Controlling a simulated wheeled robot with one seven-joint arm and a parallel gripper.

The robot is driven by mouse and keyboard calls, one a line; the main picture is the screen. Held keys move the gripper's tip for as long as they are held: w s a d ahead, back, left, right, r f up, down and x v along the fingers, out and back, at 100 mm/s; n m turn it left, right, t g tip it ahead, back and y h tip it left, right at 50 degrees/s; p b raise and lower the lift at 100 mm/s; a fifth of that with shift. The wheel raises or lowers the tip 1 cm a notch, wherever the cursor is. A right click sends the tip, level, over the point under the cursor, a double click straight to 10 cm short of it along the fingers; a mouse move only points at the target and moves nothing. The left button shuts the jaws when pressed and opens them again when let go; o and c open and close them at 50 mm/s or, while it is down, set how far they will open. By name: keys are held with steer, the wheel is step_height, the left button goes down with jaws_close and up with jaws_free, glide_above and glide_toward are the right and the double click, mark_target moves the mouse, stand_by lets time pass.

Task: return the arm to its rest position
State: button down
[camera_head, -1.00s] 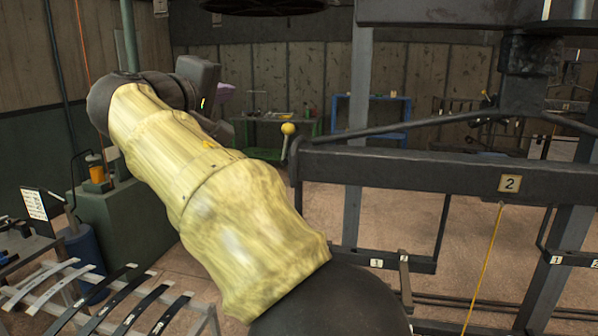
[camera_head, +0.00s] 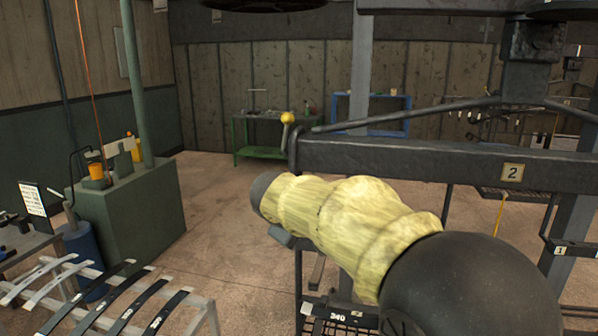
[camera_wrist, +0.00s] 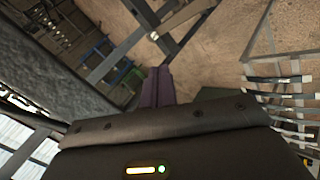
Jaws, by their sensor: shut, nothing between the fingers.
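My arm, in a yellow padded sleeve (camera_head: 350,222), lies low across the lower middle of the head view, in front of the dark steel frame. My gripper shows in the wrist view as two purple fingers (camera_wrist: 157,78). They lie together with nothing between them, pointing out over the floor. In the head view the fingers cannot be made out behind the sleeve.
A dark rack frame with a beam (camera_head: 420,164) marked 2 stands close behind and right of my arm. A rack of curved spring leaves (camera_head: 125,293) stands at lower left. A green cabinet machine (camera_head: 140,210) is behind it. Open floor (camera_head: 215,240) lies between.

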steer(key=s+d+f+m+g+y+b, duration=0.1)
steer(key=s+d+f+m+g, duration=0.2)
steer(key=s+d+f, duration=0.4)
steer(key=s+d+f+m+g+y+b, duration=0.2)
steer(key=s+d+f+m, duration=0.4)
steer(key=s+f, duration=1)
step_height(320, 180, down, 4)
steer(key=shift+d+r+m+g, duration=0.15)
steer(key=shift+d+m+g, duration=0.15)
steer(key=shift+d+g, duration=0.25)
